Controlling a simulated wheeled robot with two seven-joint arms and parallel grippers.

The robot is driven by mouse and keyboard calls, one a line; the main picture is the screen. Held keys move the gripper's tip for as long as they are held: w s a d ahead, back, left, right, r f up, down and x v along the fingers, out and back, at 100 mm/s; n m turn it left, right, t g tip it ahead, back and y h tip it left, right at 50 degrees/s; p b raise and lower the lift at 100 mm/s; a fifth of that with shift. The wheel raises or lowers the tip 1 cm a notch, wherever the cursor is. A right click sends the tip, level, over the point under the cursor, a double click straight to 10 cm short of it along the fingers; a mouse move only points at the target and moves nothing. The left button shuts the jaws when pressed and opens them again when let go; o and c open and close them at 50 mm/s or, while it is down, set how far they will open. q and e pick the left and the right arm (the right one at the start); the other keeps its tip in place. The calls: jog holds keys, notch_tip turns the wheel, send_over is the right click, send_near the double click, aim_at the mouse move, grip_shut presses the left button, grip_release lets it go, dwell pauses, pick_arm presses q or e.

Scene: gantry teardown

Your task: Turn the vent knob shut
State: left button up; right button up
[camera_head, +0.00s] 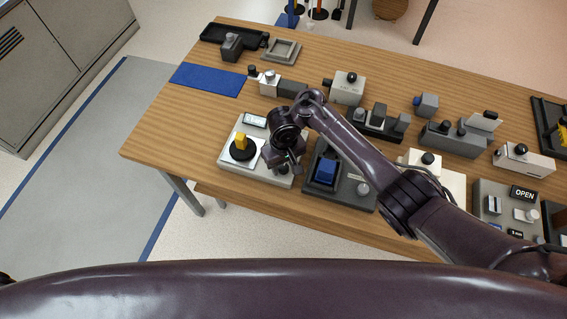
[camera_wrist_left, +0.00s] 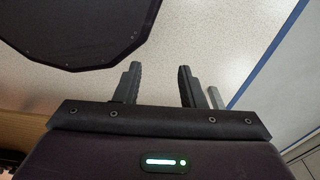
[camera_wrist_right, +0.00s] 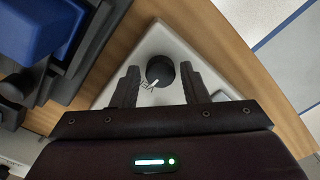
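The vent knob (camera_wrist_right: 160,70) is a round black knob with a white pointer line, on a light grey panel (camera_wrist_right: 160,37) beside partly hidden lettering. In the right wrist view it sits between the fingertips of my right gripper (camera_wrist_right: 160,77), which is open; I cannot tell whether they touch it. In the head view my right gripper (camera_head: 287,163) is over the right side of the same light box (camera_head: 234,174) and hides the knob. My left gripper (camera_wrist_left: 157,75) is open and empty above the floor; it does not show in the head view.
A yellow handle (camera_head: 240,141) on a black dial stands on the box's left side. A dark fixture with a blue block (camera_head: 325,171) is close on the right. Several small grey devices fill the table (camera_head: 190,120) behind. A blue mat (camera_head: 209,79) lies at back left.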

jog(key=c, duration=0.5)
jog(key=shift+c, duration=0.9)
pick_arm(q)
jog(key=shift+s, duration=0.7)
